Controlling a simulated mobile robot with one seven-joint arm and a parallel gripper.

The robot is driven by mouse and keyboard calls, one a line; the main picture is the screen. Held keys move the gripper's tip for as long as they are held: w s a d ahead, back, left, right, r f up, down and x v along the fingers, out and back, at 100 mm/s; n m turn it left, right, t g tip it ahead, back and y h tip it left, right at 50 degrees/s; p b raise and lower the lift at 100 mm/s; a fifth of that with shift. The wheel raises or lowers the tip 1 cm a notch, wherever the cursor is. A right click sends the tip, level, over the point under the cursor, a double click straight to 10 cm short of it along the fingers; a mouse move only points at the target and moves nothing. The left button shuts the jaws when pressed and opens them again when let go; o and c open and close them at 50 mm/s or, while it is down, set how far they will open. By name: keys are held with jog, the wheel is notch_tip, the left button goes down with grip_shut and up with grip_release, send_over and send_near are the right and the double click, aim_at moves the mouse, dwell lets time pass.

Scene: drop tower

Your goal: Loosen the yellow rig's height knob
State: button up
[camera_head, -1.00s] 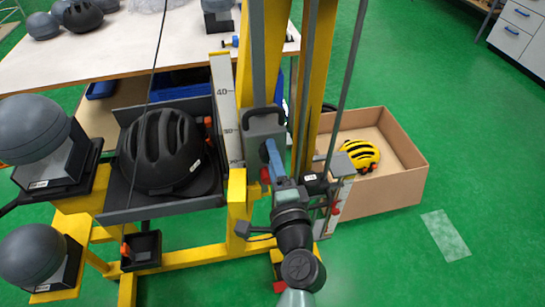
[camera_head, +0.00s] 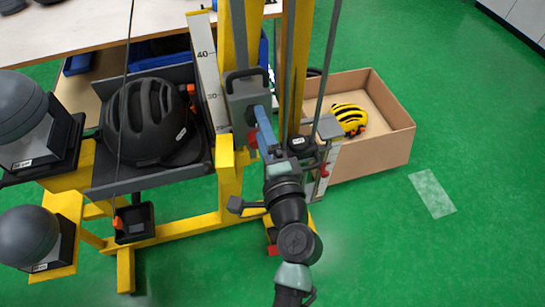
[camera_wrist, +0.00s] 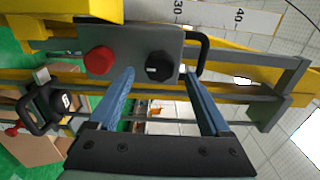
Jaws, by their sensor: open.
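The yellow rig (camera_head: 229,185) stands in the middle of the head view, with a grey carriage (camera_head: 244,96) on its upright. In the wrist view the carriage plate (camera_wrist: 128,42) carries a black round knob (camera_wrist: 160,66) and a red round knob (camera_wrist: 99,60) to its left. No label tells which is the height knob. My gripper (camera_wrist: 159,73) is open, its two blue fingers pointing at the plate, one on each side of the black knob. Contact with the knob cannot be told. In the head view my gripper (camera_head: 262,118) reaches the carriage and hides the black knob.
A black handle (camera_wrist: 202,52) stands just right of the knob. A height scale (camera_head: 208,70) runs beside the carriage. A black helmet (camera_head: 148,120) sits on the rig's left platform. A cardboard box (camera_head: 372,155) with a yellow-black helmet (camera_head: 348,118) stands right.

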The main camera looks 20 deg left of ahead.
jog(key=b+v, duration=0.1)
jog(key=v, duration=0.9)
jog(key=shift+s+d+b, duration=0.2)
jog(key=shift+s+b, duration=0.05)
jog(key=shift+b, duration=0.15)
jog(key=w+d+r+n+t+h+p, duration=0.15)
jog(key=w+r+n, duration=0.25)
jog(key=r, duration=0.9)
jog(key=w+d+r+n+t+h+p, duration=0.1)
jog(key=w+r+n+t+p, duration=0.25)
jog(key=r, duration=0.85)
jog(key=s+d+r+n+t+h+p, duration=0.1)
jog(key=s+d+r+t+h, duration=0.1)
jog(key=r, duration=0.8)
jog(key=s+d+r+n+t+h+p, duration=0.1)
jog(key=s+d+r+t+h, duration=0.1)
jog(key=r, duration=0.8)
jog(key=s+d+r+n+t+h+p, duration=0.1)
jog(key=s+r, duration=0.4)
jog(key=r, duration=0.5)
jog(key=shift+s+d+n+t+h+p, duration=0.2)
jog(key=shift+d+n+t+h+p, duration=0.25)
jog(key=shift+t+h, duration=0.8)
